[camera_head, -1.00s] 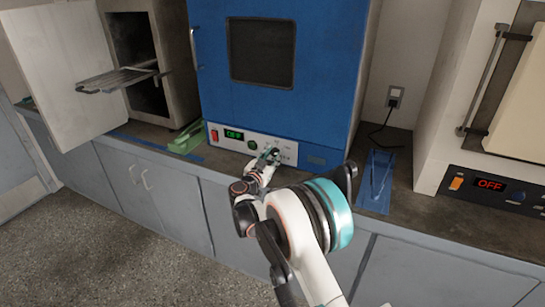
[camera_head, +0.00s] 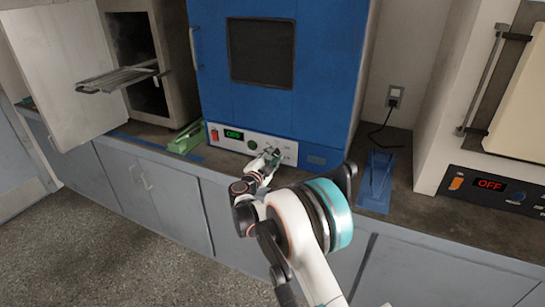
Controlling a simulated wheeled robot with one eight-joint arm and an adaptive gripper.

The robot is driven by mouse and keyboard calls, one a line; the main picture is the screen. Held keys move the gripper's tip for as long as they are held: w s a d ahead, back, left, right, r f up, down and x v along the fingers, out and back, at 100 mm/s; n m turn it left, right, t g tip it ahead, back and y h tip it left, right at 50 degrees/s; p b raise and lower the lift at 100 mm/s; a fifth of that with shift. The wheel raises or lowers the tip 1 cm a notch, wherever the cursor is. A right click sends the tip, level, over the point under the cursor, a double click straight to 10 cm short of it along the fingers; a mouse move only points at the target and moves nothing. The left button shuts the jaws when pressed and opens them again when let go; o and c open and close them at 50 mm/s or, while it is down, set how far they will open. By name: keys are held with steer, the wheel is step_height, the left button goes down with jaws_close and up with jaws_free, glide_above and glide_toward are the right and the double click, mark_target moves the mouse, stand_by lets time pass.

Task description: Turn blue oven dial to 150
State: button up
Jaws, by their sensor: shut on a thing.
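The blue oven (camera_head: 300,98) stands on the counter with its door closed. Its light control panel (camera_head: 289,152) runs along the bottom front, with a red switch (camera_head: 214,135), a lit green display (camera_head: 234,134) and a dark green round knob (camera_head: 252,145). The display seems to read OFF, though it is small. My gripper (camera_head: 274,153) is at the panel, right of the green knob, shut on what seems to be the oven dial. The gripper hides the dial, so its pointer and setting cannot be read.
An open oven with a rack (camera_head: 118,80) stands at left. A green stand (camera_head: 186,139) and a blue stand (camera_head: 377,178) flank the blue oven on the counter. A white oven at right has a display (camera_head: 490,184) reading OFF.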

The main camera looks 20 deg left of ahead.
steer(key=shift+f+m, duration=0.1)
steer(key=shift+m, duration=0.3)
steer(key=o, duration=1.1)
steer(key=s, duration=0.8)
steer(key=s+a, duration=0.1)
steer(key=s, duration=0.3)
